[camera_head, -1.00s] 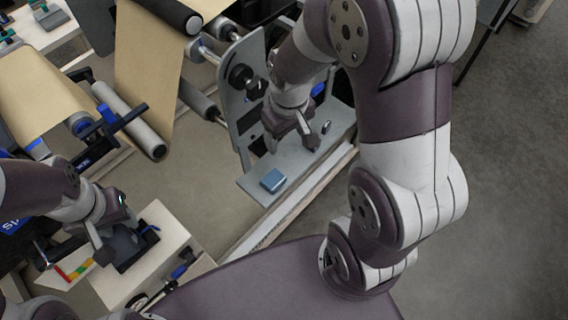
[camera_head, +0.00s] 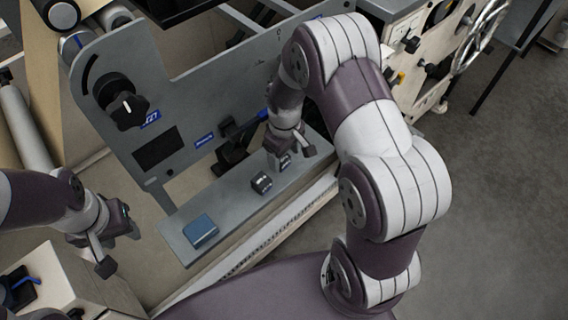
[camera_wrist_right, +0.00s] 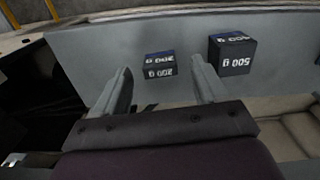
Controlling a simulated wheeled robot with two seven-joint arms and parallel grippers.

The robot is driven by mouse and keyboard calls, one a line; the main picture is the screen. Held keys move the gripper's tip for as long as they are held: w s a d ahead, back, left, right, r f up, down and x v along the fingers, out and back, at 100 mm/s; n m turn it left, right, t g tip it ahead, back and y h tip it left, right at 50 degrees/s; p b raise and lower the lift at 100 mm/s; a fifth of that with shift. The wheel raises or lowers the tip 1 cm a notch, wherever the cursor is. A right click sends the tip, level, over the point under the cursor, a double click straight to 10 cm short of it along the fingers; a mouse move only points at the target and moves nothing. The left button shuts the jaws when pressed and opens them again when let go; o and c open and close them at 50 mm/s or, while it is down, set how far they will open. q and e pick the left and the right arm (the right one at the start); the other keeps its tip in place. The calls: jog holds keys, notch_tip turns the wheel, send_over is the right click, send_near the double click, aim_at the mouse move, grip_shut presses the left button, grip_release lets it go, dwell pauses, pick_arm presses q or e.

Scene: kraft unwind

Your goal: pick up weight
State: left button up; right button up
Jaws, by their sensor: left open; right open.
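Two dark cube-like weights stand on the grey shelf (camera_head: 230,205) at the front of the machine. The larger, marked 500 g (camera_wrist_right: 232,54), is also in the head view (camera_head: 261,184). The smaller, marked 200 g (camera_wrist_right: 160,66), shows in the head view (camera_head: 285,161) close to my right gripper (camera_head: 293,161). In the right wrist view my right gripper (camera_wrist_right: 162,88) is open and empty, with the 200 g weight ahead between the lines of its fingers and the 500 g weight to the right. My left gripper (camera_head: 121,250) is open and empty, well left of the shelf.
The machine's upright grey plate (camera_head: 180,90) with a black knob (camera_head: 126,110) stands behind the shelf. A pale table (camera_head: 60,280) is at the lower left. Open floor lies to the right.

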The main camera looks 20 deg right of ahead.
aim_at(284, 158)
notch_tip(284, 158, down, 3)
jog(key=shift+f, duration=0.1)
jog(key=shift+r, duration=0.2)
jog(key=c, duration=1.3)
jog(key=shift+o, duration=0.2)
jog(key=shift+r, duration=0.1)
